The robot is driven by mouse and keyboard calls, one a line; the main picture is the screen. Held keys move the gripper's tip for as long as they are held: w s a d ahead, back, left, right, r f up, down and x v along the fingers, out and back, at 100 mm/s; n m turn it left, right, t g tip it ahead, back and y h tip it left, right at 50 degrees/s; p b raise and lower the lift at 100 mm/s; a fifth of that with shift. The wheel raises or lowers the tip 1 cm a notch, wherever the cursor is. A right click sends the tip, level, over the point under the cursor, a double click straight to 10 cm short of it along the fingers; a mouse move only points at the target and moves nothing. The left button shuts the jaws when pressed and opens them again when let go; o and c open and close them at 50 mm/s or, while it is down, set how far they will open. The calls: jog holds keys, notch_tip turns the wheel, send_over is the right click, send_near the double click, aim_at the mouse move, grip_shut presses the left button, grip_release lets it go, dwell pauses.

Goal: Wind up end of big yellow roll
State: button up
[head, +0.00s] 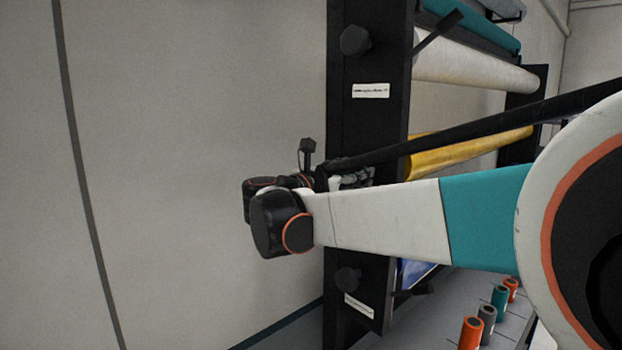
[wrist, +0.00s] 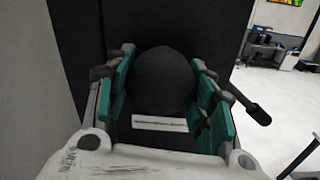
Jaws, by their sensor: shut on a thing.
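The yellow roll (head: 470,150) lies across the black rack in the head view, partly hidden behind my arm. My gripper (head: 350,178) is at the rack's side post, level with this roll, and is mostly hidden by my arm there. In the wrist view my gripper (wrist: 162,62) has its teal fingers on both sides of a round black knob (wrist: 165,85) and is shut on it. The knob sits on the post above a white label (wrist: 160,123). The loose end of the yellow wrap cannot be made out.
The black post (head: 368,125) carries another knob above (head: 355,40) and one below (head: 348,280). A white roll (head: 475,65) and a teal roll (head: 470,22) hang higher. Small orange, grey and teal rolls (head: 488,315) stand at lower right. A plain wall (head: 190,150) is at left.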

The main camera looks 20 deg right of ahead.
jog(key=shift+m+b, duration=0.4)
jog(key=shift+m, duration=0.8)
jog(key=o, duration=1.1)
notch_tip(320, 180, up, 10)
jog(key=shift+r, duration=0.1)
